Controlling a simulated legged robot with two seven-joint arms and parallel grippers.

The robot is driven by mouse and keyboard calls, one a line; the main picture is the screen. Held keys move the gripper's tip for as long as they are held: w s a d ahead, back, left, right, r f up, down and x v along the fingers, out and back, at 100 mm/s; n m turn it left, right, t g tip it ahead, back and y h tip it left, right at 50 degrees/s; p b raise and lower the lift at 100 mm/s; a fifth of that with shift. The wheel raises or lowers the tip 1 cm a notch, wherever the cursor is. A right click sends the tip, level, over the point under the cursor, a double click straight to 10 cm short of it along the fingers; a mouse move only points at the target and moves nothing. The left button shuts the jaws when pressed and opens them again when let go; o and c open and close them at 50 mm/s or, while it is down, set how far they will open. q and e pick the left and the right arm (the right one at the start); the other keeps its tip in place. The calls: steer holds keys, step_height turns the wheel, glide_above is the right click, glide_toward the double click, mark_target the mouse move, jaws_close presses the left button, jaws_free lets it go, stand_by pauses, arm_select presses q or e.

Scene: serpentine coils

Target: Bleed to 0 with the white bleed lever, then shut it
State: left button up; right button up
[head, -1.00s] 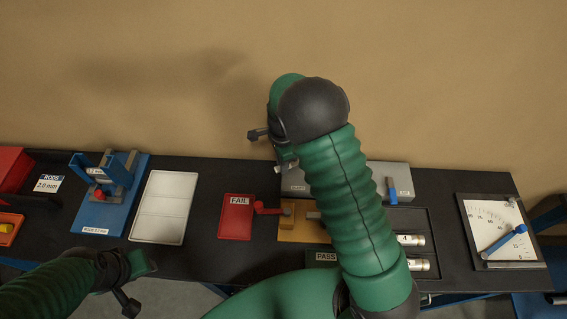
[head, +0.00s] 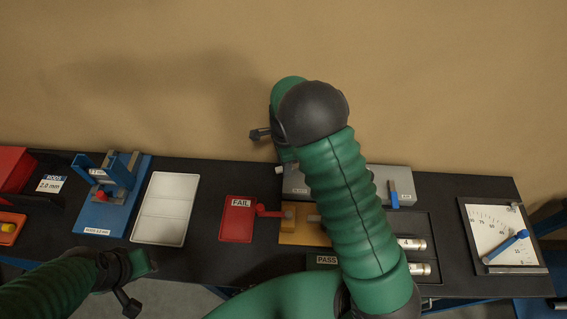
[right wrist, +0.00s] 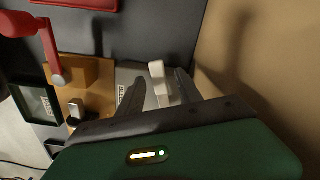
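The white bleed lever (right wrist: 158,80) stands up between the two fingers of my right gripper (right wrist: 158,90) in the right wrist view, with a gap visible on both sides. That gripper is open around the lever. In the head view my right arm hides most of this spot; a small pale tip (head: 280,170) shows at the left end of the grey block (head: 348,180). My left gripper (head: 142,285) is open and empty at lower left.
A blue lever (head: 393,194) stands at the grey block's right end. A red lever (head: 268,210) sits by an orange block (head: 296,238), beside the red FAIL tray (head: 236,228). A white tray (head: 160,232) and a blue fixture (head: 100,215) stand further left.

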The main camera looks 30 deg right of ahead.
steer(key=shift+r, duration=0.1)
step_height(320, 180, up, 16)
steer(key=b, duration=0.2)
steer(key=shift+r+b, duration=0.25)
steer(key=shift+b, duration=0.05)
